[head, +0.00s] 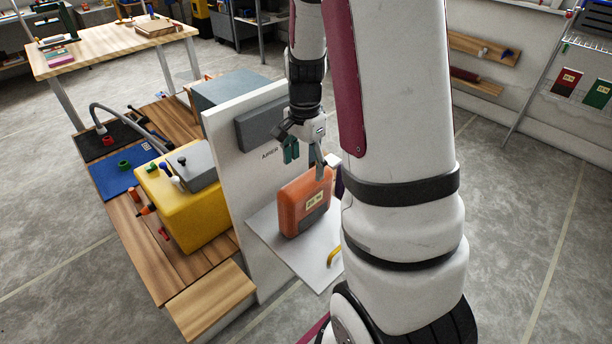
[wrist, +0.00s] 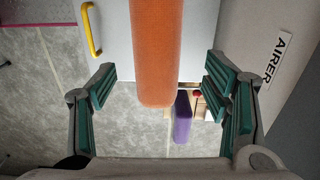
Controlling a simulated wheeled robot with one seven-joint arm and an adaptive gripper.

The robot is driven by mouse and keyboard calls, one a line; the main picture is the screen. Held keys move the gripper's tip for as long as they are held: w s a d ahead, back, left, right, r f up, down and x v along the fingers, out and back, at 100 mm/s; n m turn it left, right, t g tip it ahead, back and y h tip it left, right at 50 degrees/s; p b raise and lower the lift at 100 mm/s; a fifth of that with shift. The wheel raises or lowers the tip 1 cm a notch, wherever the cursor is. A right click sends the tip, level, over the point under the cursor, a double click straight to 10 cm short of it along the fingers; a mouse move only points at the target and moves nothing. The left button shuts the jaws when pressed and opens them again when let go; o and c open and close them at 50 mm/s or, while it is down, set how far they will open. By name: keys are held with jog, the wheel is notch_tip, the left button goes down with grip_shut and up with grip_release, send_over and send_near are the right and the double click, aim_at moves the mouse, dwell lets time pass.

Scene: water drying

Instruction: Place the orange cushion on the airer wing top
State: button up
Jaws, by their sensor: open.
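The orange cushion (head: 305,200) stands upright on a white shelf-like wing (head: 270,226) that juts out from a white panel marked "AIRER" (head: 237,165). A small pale label is on the cushion's face. In the wrist view the cushion (wrist: 155,55) shows edge-on, between the finger lines and beyond the fingertips. My gripper (head: 305,150) is just above the cushion in the head view. Its green-padded fingers (wrist: 160,95) are spread wide and hold nothing. Whether a finger touches the cushion cannot be told.
A yellow handle (head: 334,256) is on the wing's edge. A grey block (head: 262,122) is fixed to the panel. A yellow box (head: 185,205) stands on the wooden bench left of the panel. A purple object (wrist: 183,118) shows beyond the cushion.

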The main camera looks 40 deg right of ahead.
notch_tip(320, 180, up, 3)
jog(key=shift+r, duration=0.1)
jog(key=s+a+r+n+t, duration=0.1)
jog(key=s+a+r+n, duration=0.6)
jog(key=a+r, duration=0.45)
jog(key=s+a+r+n, duration=0.1)
jog(key=s+a+n, duration=0.3)
jog(key=s, duration=0.3)
jog(key=s+a+r+n, duration=0.2)
jog(key=s+a+n, duration=0.2)
jog(key=s+n, duration=0.2)
jog(key=shift+s+a+n+t, duration=0.3)
jog(key=shift+s+t, duration=0.1)
jog(key=shift+s, duration=0.85)
jog(key=shift+r, duration=0.1)
